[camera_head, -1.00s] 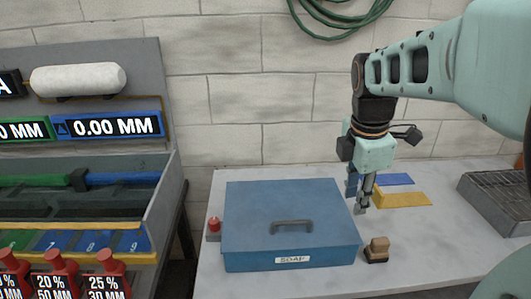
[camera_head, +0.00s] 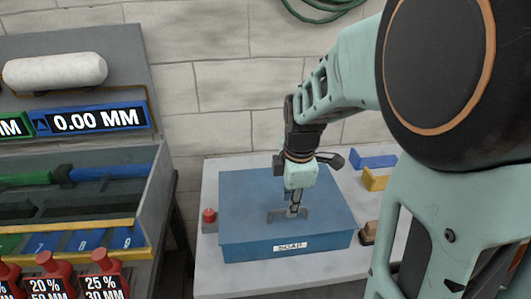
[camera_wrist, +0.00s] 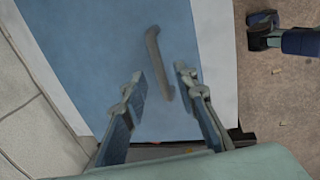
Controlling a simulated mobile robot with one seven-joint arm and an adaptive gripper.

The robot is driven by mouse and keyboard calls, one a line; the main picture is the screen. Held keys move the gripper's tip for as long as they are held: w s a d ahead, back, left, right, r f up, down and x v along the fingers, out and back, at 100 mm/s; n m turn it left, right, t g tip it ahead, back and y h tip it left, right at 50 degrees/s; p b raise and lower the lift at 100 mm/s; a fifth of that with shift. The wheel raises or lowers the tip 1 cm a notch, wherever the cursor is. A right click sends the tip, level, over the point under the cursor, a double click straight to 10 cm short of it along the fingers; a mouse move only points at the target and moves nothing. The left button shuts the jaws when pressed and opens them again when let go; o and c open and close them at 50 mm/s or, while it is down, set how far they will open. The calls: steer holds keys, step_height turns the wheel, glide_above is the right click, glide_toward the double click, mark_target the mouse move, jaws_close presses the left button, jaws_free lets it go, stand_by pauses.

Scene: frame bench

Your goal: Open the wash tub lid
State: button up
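The wash tub is a blue box (camera_head: 235,248) with a "SOAP" label on its front, standing on a pale bench. Its flat blue lid (camera_head: 245,190) is shut. A grey bar handle (camera_head: 274,217) lies on the lid; in the wrist view the handle (camera_wrist: 158,62) shows ahead of and between the fingers. My gripper (camera_head: 295,212) is above the lid at the handle's right part. Whether a finger touches the handle I cannot tell.
A red button (camera_head: 209,216) stands left of the tub. A wooden-topped brush (camera_head: 369,233) is at its right. Blue (camera_head: 375,162) and yellow (camera_head: 374,180) blocks lie behind on the right. A rack with trays (camera_head: 80,190) fills the left.

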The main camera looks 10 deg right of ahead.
steer(key=shift+w+f, duration=0.25)
steer(key=shift+f, duration=0.8)
jaws_close()
